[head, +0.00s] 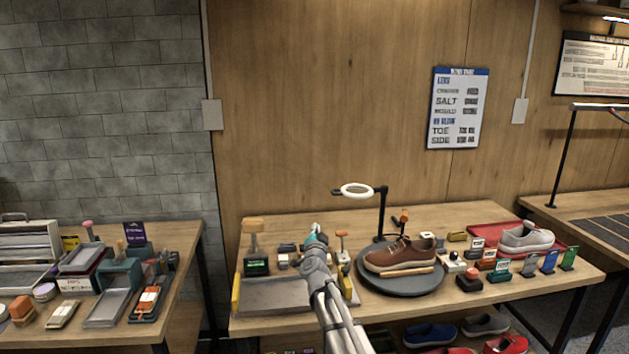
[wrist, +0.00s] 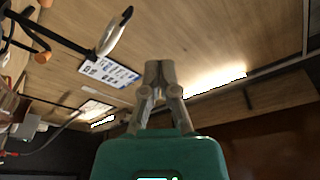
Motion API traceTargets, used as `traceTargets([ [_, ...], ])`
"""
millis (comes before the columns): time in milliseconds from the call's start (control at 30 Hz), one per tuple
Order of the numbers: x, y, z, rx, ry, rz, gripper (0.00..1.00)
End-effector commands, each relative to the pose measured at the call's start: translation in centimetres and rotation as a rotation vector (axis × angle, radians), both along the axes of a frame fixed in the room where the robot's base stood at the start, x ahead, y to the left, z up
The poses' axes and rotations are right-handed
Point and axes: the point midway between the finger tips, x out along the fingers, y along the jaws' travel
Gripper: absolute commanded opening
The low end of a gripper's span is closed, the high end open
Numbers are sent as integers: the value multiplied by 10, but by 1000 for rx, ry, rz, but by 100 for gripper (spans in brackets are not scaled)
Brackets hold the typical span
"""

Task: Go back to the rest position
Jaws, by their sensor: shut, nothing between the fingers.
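My gripper (wrist: 159,72) shows in the wrist view with its fingers together and nothing between them. It points up toward the wood wall and a bright light strip. In the head view my arm rises from the bottom middle, over the front of the middle table (head: 480,297). Its teal end (head: 316,236) is left of the brown shoe (head: 400,254). The fingers are too small to make out there. The brown shoe rests on a dark round turntable (head: 400,283), apart from my gripper.
A ring lamp (head: 358,190) stands behind the turntable and also looms at the upper left of the wrist view (wrist: 115,32). A grey tray (head: 275,297) lies left of my arm. A light shoe (head: 526,237) sits on a red tray (head: 483,232) at right. Another crowded table stands at left.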

Motion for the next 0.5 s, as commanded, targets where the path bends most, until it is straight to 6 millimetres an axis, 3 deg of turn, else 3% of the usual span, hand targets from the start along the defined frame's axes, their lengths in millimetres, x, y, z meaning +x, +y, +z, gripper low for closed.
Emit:
traceTargets([
  [267,-39,3,-24,-171,183,229,0],
  [500,-83,-6,-59,-314,396,384,0],
])
